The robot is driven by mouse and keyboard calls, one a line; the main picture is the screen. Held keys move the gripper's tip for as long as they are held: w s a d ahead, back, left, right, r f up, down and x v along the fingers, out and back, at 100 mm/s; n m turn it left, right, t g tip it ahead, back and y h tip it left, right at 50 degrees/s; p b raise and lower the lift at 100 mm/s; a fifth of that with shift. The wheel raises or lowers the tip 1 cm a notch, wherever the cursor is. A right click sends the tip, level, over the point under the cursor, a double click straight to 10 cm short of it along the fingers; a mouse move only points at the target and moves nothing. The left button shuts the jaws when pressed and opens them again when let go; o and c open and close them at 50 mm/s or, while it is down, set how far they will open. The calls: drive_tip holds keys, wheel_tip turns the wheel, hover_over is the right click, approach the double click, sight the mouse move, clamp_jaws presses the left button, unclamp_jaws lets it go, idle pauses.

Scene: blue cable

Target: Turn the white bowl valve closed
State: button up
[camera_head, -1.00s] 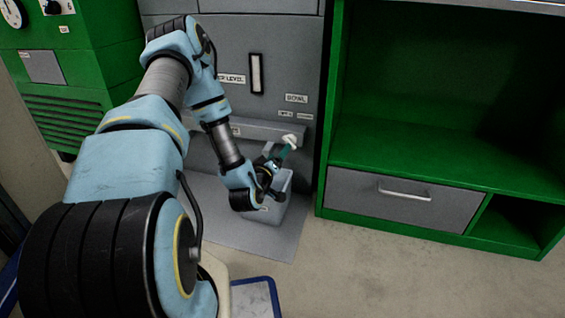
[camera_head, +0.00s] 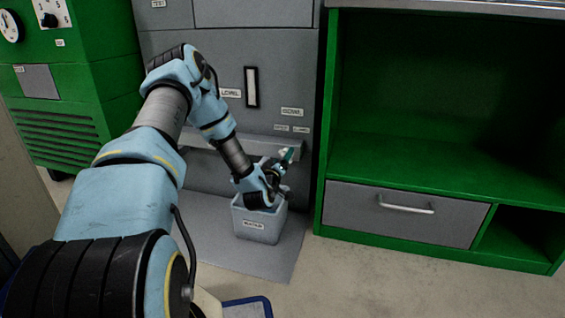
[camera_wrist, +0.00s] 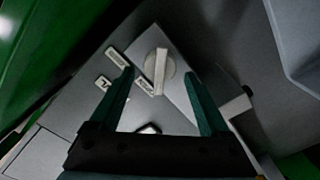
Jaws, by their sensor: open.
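The white bowl valve (camera_wrist: 158,70) is a round knob with a raised bar handle, seen in the wrist view on a grey panel face. My gripper (camera_wrist: 162,88) is open, with its two dark green fingers on either side of the knob's near part. Whether the fingertips touch the knob cannot be told. In the head view my gripper (camera_head: 288,155) reaches up to the right end of a grey ledge, and the valve there is largely hidden behind it. A BOWL label (camera_head: 292,112) is above it on the grey machine.
A grey labelled bin (camera_head: 258,222) stands on a mat below my wrist. A green cabinet (camera_head: 322,190) with a grey drawer (camera_head: 400,212) stands close to the right. A green unit (camera_head: 100,65) is at the left. Open floor lies in front.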

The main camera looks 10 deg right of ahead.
drive_tip(key=shift+w+d, duration=0.1)
drive_tip(key=shift+w, duration=0.05)
drive_tip(key=shift+c, duration=0.2)
clamp_jaws()
idle(0.4)
drive_tip(key=shift+r+m, duration=0.1)
drive_tip(key=shift+m, duration=0.2)
drive_tip(key=shift+s+d+m+p, duration=0.15)
drive_tip(key=shift+m+p, duration=1)
drive_tip(key=shift+m, duration=1.7)
drive_tip(key=shift+d+m+p, duration=0.1)
drive_tip(key=shift+m+p, duration=1)
drive_tip(key=shift+m, duration=1.8)
drive_tip(key=shift+s+d+m+p, duration=0.15)
drive_tip(key=shift+m+p, duration=1)
drive_tip(key=shift+m, duration=1.7)
